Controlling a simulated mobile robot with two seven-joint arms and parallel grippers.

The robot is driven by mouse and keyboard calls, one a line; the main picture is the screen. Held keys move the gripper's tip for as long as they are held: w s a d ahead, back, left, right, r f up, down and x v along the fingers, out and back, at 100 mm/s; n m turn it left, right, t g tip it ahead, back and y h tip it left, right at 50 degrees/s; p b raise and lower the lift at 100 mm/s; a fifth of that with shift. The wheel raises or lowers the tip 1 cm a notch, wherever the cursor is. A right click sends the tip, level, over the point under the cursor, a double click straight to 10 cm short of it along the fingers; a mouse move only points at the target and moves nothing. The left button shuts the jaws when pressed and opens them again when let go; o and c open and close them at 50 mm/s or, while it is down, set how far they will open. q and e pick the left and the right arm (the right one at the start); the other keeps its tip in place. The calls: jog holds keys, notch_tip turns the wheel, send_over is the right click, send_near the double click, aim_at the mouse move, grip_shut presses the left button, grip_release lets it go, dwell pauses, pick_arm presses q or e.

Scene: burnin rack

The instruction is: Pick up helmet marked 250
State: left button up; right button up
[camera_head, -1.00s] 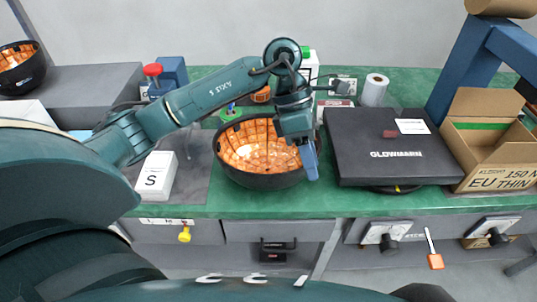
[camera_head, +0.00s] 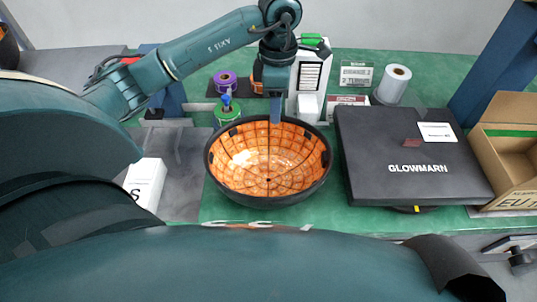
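A black helmet (camera_head: 268,196) lies open side up on the green bench top, with a glowing orange, grid-lined inside. No 250 mark can be read on it. My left gripper (camera_head: 275,118) points straight down at the helmet's far rim, its blue fingers overlapping the rim in the picture. I see the fingers edge-on, so I cannot tell whether they are open or closed on the rim. The helmet rests on the bench. My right gripper is not in view.
A black GLOWMARN case (camera_head: 400,165) lies close right of the helmet, beside an open cardboard box (camera_head: 515,160). Behind are a white roll (camera_head: 393,84), a purple spool (camera_head: 225,80) and a green-based item (camera_head: 227,112). A white box (camera_head: 146,180) is at left.

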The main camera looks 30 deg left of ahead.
aim_at(272, 136)
pick_arm(q)
jog(key=f, duration=0.5)
jog(key=f+p, duration=0.1)
jog(key=f, duration=0.1)
jog(key=shift+s+a+f, duration=0.2)
jog(key=shift+s+f, duration=0.05)
jog(key=shift+f, duration=0.05)
grip_shut()
